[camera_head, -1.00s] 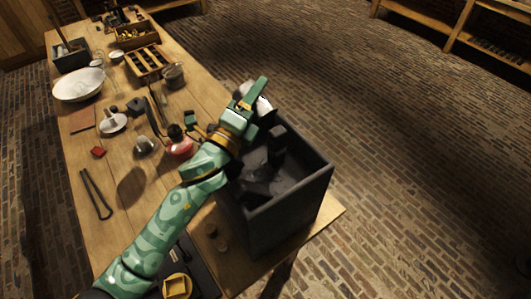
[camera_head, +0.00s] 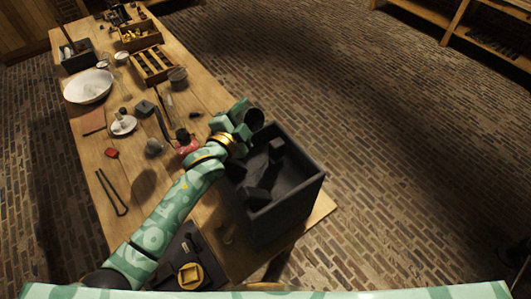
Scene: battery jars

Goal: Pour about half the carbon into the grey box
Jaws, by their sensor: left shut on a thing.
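The grey box (camera_head: 290,207), an open, deep, dark container, stands at the near right end of the table. Dark angular chunks (camera_head: 276,152) show inside it; I cannot tell if they are carbon. My left gripper (camera_head: 240,117) is at the box's far left rim, shut on a small vessel (camera_head: 255,117). No falling material shows. My right gripper is not in view.
The wooden table (camera_head: 141,184) holds a white bowl (camera_head: 88,86), a small white dish (camera_head: 123,125), black tongs (camera_head: 112,192), a red-based item (camera_head: 187,146) and wooden trays (camera_head: 153,64). A black tray (camera_head: 186,262) lies near me. Brick floor is clear to the right.

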